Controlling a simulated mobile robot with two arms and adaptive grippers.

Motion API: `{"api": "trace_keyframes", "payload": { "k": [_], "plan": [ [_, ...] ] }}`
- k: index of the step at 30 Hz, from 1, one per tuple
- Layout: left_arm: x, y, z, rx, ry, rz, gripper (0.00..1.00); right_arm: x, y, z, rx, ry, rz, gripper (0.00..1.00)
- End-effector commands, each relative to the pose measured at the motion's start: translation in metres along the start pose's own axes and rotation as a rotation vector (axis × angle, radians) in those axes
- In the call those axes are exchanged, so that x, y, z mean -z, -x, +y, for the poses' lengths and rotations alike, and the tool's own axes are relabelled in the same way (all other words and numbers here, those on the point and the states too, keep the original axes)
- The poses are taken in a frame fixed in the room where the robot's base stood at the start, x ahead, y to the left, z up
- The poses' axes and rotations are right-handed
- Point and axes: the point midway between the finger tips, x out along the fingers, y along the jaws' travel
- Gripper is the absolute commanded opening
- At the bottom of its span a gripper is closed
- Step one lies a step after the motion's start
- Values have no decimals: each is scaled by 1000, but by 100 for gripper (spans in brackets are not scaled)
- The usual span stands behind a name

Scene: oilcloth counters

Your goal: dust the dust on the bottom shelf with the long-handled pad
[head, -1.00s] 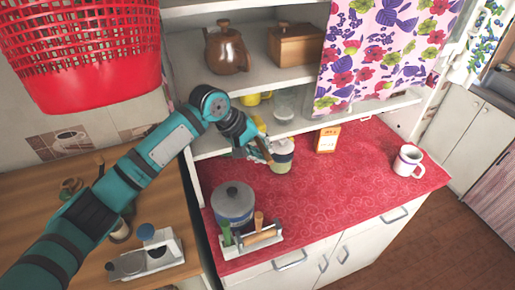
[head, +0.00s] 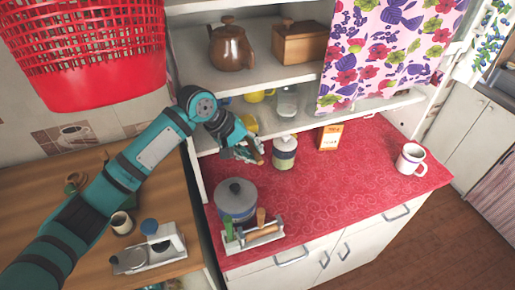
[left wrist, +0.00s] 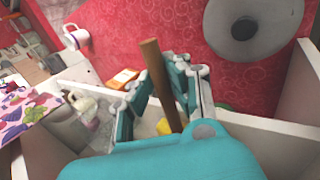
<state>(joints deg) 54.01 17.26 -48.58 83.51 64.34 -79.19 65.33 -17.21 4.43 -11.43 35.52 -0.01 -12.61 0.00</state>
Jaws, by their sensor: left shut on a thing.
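My left gripper (head: 252,152) is shut on the brown wooden handle of the long-handled pad, just left of a lidded jar and in front of the shelf unit. The handle (left wrist: 160,82) stands between the fingers in the left wrist view, where the left gripper (left wrist: 165,95) shows close up. The pad end cannot be made out. The bottom shelf (head: 345,118) runs above the red counter, partly behind my arm and the flowered curtain. I cannot make out dust on it. My right gripper is not in view.
The shelf holds a yellow mug (head: 262,96) and a glass jar (head: 287,102). On the red counter (head: 340,190) stand the lidded jar (head: 284,153), an orange box (head: 330,137), a white mug (head: 410,159), a pot (head: 236,201) and a utensil caddy (head: 252,236). The flowered curtain (head: 385,50) hangs right.

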Motion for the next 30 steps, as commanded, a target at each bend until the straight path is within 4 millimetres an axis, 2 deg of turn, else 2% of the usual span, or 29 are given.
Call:
{"api": "trace_keyframes", "payload": {
  "k": [14,30],
  "plan": [
    [0,11,-18,-1,-1,1,0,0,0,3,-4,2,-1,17],
    [0,-2,0,-1,-1,-1,0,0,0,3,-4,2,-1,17]
  ]
}}
